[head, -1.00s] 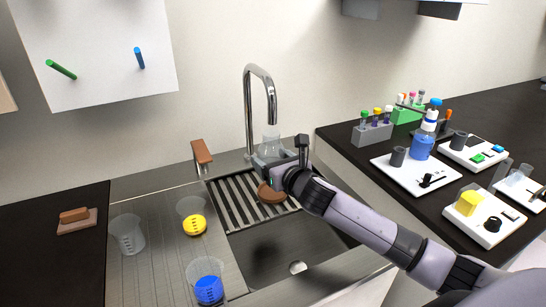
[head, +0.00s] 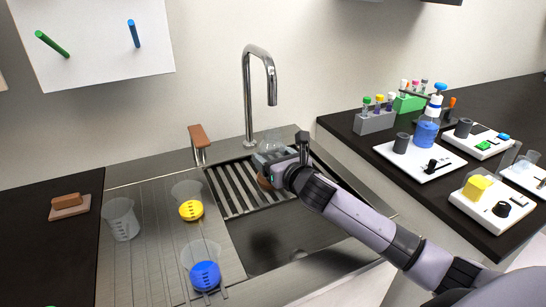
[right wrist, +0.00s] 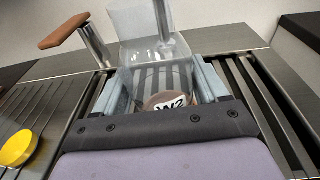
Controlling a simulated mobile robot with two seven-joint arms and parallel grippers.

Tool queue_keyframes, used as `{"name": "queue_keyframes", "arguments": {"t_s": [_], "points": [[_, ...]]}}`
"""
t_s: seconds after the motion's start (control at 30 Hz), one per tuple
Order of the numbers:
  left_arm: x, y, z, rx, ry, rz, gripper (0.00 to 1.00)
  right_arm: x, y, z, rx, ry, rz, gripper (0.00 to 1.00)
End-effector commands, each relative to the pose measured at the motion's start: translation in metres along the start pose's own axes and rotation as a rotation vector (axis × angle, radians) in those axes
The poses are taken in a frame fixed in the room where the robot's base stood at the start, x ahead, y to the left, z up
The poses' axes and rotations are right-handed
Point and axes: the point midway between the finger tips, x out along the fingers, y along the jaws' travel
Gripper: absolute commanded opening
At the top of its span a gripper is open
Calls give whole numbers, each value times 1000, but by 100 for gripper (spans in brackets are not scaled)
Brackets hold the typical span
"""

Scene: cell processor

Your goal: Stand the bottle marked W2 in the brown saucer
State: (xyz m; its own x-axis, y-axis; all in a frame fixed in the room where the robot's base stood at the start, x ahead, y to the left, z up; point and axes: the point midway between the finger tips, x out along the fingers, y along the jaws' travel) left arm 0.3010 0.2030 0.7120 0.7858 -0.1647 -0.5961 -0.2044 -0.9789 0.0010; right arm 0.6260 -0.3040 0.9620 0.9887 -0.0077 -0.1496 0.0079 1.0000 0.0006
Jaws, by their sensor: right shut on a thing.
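The clear glass bottle marked W2 (head: 271,146) is upright in my right gripper (head: 272,160), over the slatted rack in the sink. In the right wrist view the bottle (right wrist: 150,62) sits between the two pale fingers, and its white W2 label faces the camera. The brown saucer (head: 263,183) lies on the rack just below the gripper, largely hidden by it. Brown shows behind the label in the right wrist view. I cannot tell whether the bottle's base touches the saucer. My left gripper is not in view.
The tap (head: 249,100) rises behind the bottle. A brown-topped handle (head: 198,136) stands to its left. The right counter holds instruments and a tube rack (head: 374,122).

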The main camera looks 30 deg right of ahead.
Motion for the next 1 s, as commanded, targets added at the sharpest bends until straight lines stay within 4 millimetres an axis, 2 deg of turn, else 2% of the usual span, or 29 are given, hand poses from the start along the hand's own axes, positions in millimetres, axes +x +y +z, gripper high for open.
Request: {"name": "queue_keyframes", "arguments": {"t_s": [0.5,0.8,0.83,0.9,1.0], "points": [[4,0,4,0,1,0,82,2,0,-13,0,0,1,18],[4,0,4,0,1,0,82,2,0,-14,0,0,1,18],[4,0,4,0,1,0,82,2,0,-14,0,0,1,76],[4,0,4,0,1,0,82,2,0,-14,0,0,1,99],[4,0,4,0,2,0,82,2,0,-14,0,0,0,100]]}}
